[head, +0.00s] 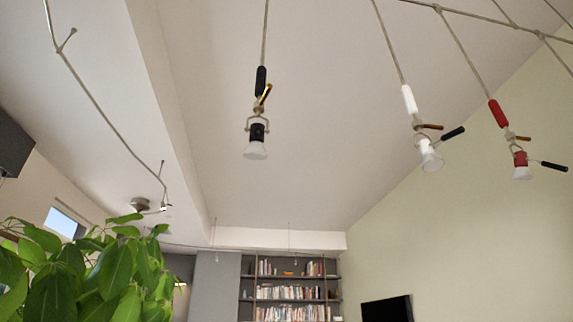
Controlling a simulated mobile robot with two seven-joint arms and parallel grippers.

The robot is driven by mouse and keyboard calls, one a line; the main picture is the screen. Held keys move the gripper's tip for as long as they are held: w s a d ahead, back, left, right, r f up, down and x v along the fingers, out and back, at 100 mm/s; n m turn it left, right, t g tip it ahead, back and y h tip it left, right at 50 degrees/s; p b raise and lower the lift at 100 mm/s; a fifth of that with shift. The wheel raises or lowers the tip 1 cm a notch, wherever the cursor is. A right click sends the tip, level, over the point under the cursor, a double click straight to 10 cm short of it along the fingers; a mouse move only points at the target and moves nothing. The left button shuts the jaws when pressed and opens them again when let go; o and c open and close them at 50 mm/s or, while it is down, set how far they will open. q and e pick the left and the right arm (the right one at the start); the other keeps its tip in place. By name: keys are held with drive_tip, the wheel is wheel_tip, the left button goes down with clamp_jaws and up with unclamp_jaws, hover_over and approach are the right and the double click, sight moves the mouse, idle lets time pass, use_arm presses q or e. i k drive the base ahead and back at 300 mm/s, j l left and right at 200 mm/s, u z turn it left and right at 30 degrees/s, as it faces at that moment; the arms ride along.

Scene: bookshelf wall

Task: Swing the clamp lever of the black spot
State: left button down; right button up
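The black spot (258,133) hangs from the ceiling on a thin rod, left of the other spots. It has a black grip (261,80) on its rod, a black body in a bracket and a pale flared shade pointing down. Its clamp lever (264,94) is a short brass-coloured bar just below the black grip, tilted up to the right. A dark part lies along the lever; its exact shape is too small to tell. Neither of my grippers shows in the head view.
A white spot (430,155) and a red spot (521,163) hang to the right, each with a brass lever and a dark handle. Track rails (480,15) run along the ceiling. A leafy plant (70,275) fills the lower left. A bookshelf (290,292) and dark screen (387,309) stand below.

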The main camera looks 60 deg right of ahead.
sight(260, 105)
drive_tip(key=z, duration=1.65)
drive_tip(key=k+l, duration=0.05)
drive_tip(key=l, duration=0.05)
